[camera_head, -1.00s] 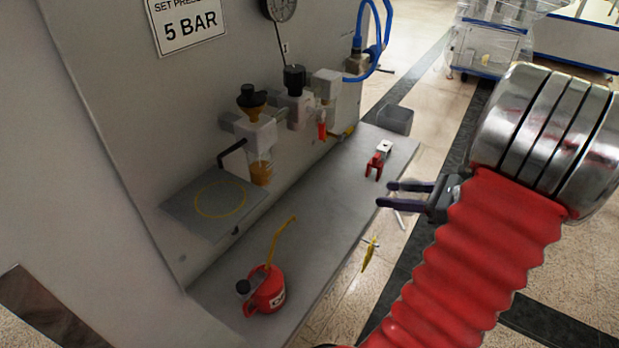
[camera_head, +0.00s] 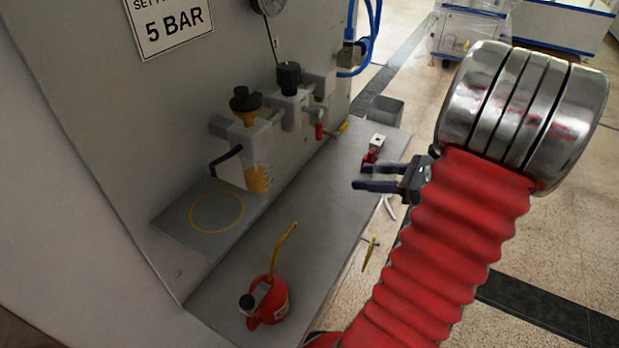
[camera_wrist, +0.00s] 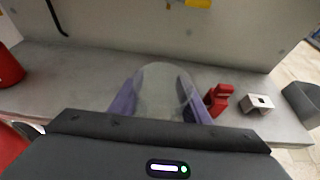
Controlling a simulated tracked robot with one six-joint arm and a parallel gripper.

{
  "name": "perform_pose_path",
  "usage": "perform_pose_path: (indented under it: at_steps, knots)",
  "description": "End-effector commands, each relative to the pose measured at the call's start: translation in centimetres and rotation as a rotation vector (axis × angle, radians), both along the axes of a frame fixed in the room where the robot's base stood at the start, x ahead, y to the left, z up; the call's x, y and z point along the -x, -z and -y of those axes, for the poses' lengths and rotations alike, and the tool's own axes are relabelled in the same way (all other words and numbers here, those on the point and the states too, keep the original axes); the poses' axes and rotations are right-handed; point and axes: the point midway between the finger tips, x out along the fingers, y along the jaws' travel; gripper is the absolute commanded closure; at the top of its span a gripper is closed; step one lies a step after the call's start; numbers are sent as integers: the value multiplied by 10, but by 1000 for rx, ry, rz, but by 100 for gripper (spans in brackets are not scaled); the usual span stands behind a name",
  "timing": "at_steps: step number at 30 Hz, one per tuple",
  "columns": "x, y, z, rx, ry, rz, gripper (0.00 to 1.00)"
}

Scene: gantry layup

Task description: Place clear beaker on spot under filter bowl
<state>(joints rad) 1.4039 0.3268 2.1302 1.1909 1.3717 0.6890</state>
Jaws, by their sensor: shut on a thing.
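My gripper (camera_head: 358,178) is shut on the clear beaker, whose see-through body (camera_wrist: 160,88) stands between the purple fingers in the wrist view. In the head view the beaker is too transparent to make out. The gripper is over the right edge of the grey bench, right of and apart from the filter. The filter bowl (camera_head: 257,179) is amber and hangs under a grey filter block on the machine wall. The spot is a yellow ring (camera_head: 217,211) on a small grey shelf, lower left of the bowl in the picture. The ring is empty.
A red oil can (camera_head: 268,301) with a yellow spout stands at the front of the bench (camera_head: 330,215). A red clamp (camera_wrist: 218,99) and a metal bracket (camera_wrist: 258,103) sit near the gripper. A grey bin (camera_head: 385,110) stands beyond.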

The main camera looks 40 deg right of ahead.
Motion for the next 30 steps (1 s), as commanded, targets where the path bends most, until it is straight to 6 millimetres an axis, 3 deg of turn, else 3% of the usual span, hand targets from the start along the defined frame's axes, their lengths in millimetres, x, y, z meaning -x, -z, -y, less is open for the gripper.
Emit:
perform_pose_path:
  at_steps: [30]
  knots:
    - [-166, 0, -61, -1, -9, 1, 79]
